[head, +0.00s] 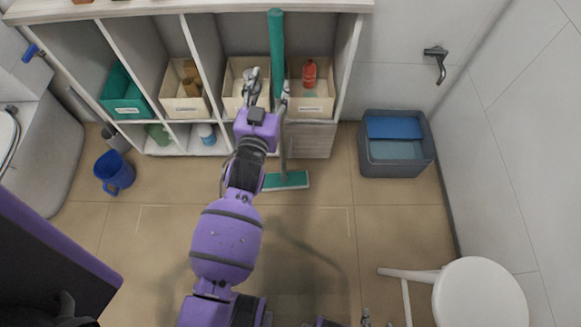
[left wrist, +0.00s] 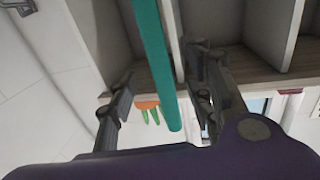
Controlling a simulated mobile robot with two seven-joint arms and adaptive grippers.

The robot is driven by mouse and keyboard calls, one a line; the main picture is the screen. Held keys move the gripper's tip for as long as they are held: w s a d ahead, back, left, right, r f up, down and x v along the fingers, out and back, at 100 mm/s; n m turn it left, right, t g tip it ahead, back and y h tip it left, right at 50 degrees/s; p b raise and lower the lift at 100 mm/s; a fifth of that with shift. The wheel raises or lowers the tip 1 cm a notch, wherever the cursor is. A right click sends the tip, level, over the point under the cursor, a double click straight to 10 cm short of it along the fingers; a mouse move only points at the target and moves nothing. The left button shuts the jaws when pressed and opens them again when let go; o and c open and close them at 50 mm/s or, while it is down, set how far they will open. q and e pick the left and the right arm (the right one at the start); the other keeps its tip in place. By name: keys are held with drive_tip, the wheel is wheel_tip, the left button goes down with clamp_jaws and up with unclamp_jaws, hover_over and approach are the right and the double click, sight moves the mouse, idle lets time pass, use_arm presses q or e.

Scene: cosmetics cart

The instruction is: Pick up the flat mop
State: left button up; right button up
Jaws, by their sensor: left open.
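The flat mop stands upright in front of the shelf unit. It has a teal upper handle (head: 277,45), a grey lower pole and a flat teal head (head: 287,181) on the floor. My left gripper (head: 268,92) is open at the lower part of the teal handle. In the left wrist view the handle (left wrist: 154,62) runs between the two spread fingers (left wrist: 160,97), nearer the right one. I cannot tell whether a finger touches it. Small metal parts at the bottom edge of the head view seem to be my right gripper (head: 376,319), mostly cut off.
The shelf unit (head: 180,8) behind the mop holds a teal bin (head: 123,94) and beige bins with bottles. A blue mug-like bucket (head: 114,173) is left, a grey tub (head: 397,165) right. A white stool (head: 480,293) stands front right. The middle floor is clear.

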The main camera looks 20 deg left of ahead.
sight(277, 67)
use_arm(q)
drive_tip(key=shift+w+r, duration=0.25)
drive_tip(key=shift+w, duration=0.15)
drive_tip(key=w, duration=0.7)
drive_tip(key=shift+a+r, duration=0.15)
drive_tip(key=shift+a, duration=0.2)
drive_tip(key=shift+c, duration=0.4)
clamp_jaws()
drive_tip(key=shift+r, duration=0.15)
